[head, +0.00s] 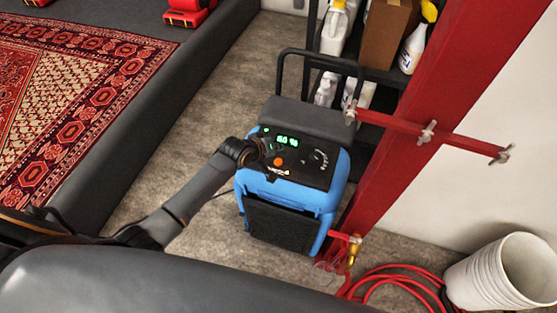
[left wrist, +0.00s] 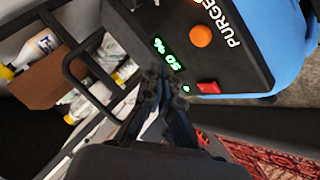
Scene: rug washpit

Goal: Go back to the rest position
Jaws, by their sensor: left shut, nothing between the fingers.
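My left gripper (head: 256,151) is at the top panel of a blue machine (head: 330,187), shown by the head view with my arm reaching in from the lower left. In the left wrist view my left gripper (left wrist: 162,84) is shut and empty, its dark fingers together close to the lit green display (left wrist: 169,54), which reads 50 %. An orange button (head: 279,162) sits on the panel near the fingers. A red switch (left wrist: 208,87) is also on the panel. I cannot tell whether the fingertips touch the panel. My right gripper is not in view.
A red post (head: 440,85) with a pipe and valves stands right of the machine. Behind is a black shelf with bottles and a cardboard box (head: 386,35). A patterned rug (head: 105,75) lies inside the dark pit edge at left. White buckets (head: 505,272) and a red hose (head: 385,278) lie lower right.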

